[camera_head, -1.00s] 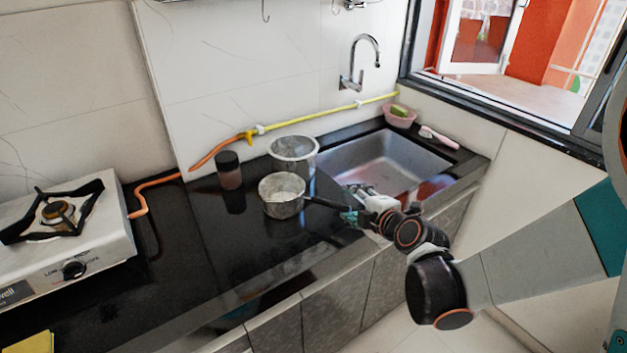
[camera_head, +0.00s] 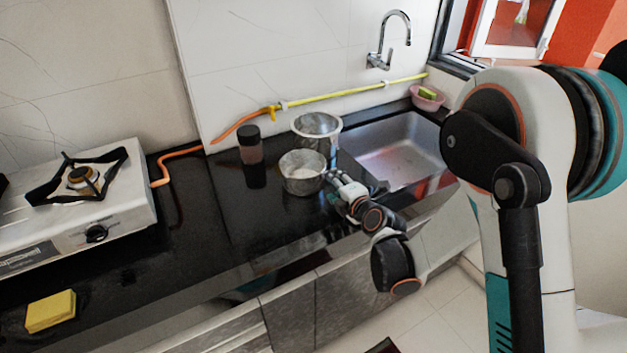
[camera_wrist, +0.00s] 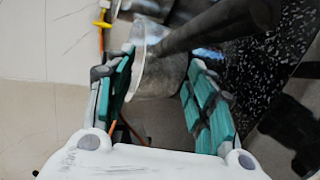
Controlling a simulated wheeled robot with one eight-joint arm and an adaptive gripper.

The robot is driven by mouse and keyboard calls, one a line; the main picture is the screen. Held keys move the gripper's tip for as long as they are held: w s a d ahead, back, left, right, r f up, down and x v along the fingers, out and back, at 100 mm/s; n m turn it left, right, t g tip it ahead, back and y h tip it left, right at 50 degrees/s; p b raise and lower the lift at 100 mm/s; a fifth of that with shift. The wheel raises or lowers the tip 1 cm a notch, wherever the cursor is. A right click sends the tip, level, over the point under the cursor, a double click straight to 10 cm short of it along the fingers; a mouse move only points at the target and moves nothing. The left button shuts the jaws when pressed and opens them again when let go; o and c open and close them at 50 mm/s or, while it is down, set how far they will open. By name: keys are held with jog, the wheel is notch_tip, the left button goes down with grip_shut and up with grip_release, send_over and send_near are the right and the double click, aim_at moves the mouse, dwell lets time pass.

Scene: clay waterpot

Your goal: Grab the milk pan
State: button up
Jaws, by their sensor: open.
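The milk pan (camera_head: 302,181) is a small grey metal pan on the black counter, left of the sink. My gripper (camera_head: 337,182) is at its right side, on the handle side, and covers the handle in the head view. In the wrist view my gripper (camera_wrist: 162,64) is open, with one teal finger on each side. The metal wall of the milk pan (camera_wrist: 158,75) shows between the fingers, and its dark handle runs to the upper right over the right finger. I cannot tell whether either finger touches the pan.
A larger metal pot (camera_head: 316,125) stands just behind the pan. A dark-lidded jar (camera_head: 250,150) stands to the left. The gas stove (camera_head: 80,205) and a yellow sponge (camera_head: 51,311) are farther left. The sink (camera_head: 395,150) is to the right. The front counter is clear.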

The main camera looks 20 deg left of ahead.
jog(key=shift+r+b+x, duration=0.15)
jog(key=shift+b+x, duration=0.45)
jog(key=shift+x, duration=0.85)
jog(key=shift+r+b+x, duration=0.2)
jog(key=shift+b+x, duration=0.4)
jog(key=shift+x, duration=0.8)
jog(key=shift+w, duration=0.1)
grip_shut()
jog(key=shift+d, duration=0.1)
